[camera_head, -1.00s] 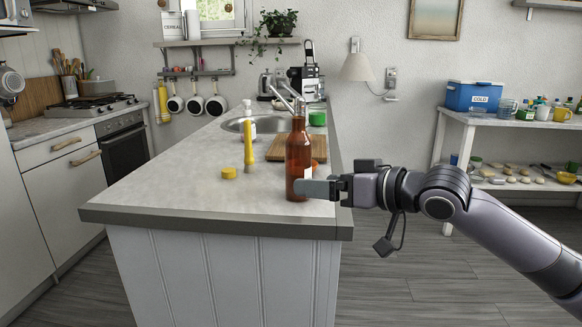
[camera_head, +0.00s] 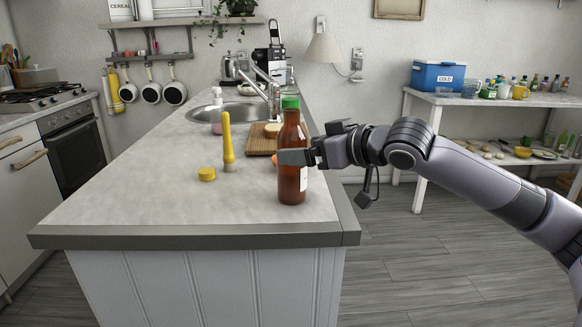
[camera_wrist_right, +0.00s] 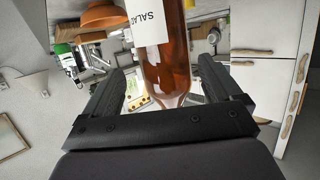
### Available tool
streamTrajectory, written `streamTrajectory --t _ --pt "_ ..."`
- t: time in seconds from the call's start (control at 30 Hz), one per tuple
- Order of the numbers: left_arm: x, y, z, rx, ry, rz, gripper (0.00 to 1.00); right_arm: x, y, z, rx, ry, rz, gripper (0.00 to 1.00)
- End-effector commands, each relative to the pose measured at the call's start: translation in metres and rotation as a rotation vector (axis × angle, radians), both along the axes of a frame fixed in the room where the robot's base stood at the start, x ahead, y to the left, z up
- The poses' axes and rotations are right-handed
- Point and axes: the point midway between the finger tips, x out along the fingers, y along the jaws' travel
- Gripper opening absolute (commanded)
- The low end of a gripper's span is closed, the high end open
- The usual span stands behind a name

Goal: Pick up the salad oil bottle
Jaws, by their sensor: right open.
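The salad oil bottle (camera_head: 292,186) is brown with a white label and stands upright near the counter's front right corner. Green shows at its top; I cannot tell if that is its cap or something behind. My right gripper (camera_head: 291,157) reaches in from the right, one finger crossing in front of the bottle at mid-height. In the right wrist view the bottle (camera_wrist_right: 168,62), its label partly reading "SALAD", lies between the two spread fingers of the right gripper (camera_wrist_right: 163,80). Gaps show on both sides of it. My left gripper is not in view.
On the counter (camera_head: 130,205), a yellow pepper-mill-like object (camera_head: 227,140) and a yellow lid (camera_head: 207,174) stand left of the bottle. A cutting board (camera_head: 261,144) and sink (camera_head: 243,112) lie behind. The counter's front left is clear.

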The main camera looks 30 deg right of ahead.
Motion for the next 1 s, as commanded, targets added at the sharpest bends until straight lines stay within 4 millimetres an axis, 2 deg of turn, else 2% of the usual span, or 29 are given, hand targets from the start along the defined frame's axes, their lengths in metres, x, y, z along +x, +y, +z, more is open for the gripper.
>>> streamTrajectory --t 0.33,0.5,0.8,0.83,0.87,1.0 --pt "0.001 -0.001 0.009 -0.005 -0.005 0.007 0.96 0.029 0.015 -0.001 0.004 -0.002 0.003 0.92" --pt "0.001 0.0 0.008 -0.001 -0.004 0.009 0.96 0.044 0.018 -0.008 0.003 0.0 0.001 0.92" --pt "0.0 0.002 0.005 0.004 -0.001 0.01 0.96 0.048 0.019 -0.01 0.0 0.0 0.002 0.92" --pt "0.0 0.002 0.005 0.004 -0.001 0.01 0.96 0.048 0.019 -0.01 0.001 0.0 0.002 0.88" --pt "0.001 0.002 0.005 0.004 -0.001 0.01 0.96 0.048 0.019 -0.01 0.001 0.0 0.002 0.79" --pt "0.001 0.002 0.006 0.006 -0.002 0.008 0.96 0.047 0.019 -0.01 0.001 0.0 0.002 0.33"
